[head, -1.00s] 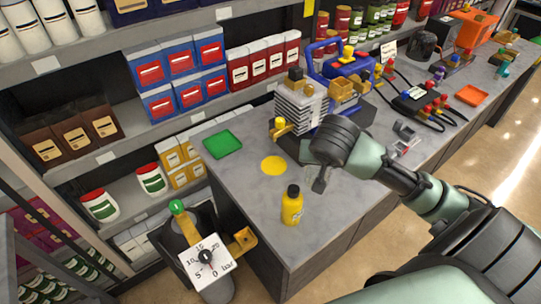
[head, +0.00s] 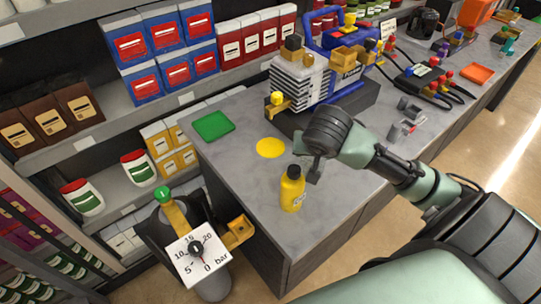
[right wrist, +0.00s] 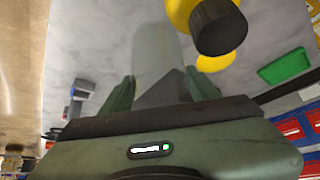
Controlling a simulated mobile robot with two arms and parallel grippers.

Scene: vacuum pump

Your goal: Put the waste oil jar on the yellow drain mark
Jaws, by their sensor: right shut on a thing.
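My right gripper (head: 314,173) is low over the bench, just right of a yellow bottle with a black cap (head: 292,190). In the right wrist view, a pale see-through cylinder (right wrist: 157,50), which looks like the waste oil jar, stands between the fingers (right wrist: 155,92), and they are shut on it. The jar hardly shows in the head view. The yellow drain mark (head: 270,148) is a flat disc on the bench, left of and behind the gripper. In the right wrist view it shows (right wrist: 217,63) partly hidden by the bottle's cap. My left gripper is not in view.
A green tray (head: 213,125) lies left of the mark. The pump (head: 305,80) stands behind it. Bench surface around the mark is clear.

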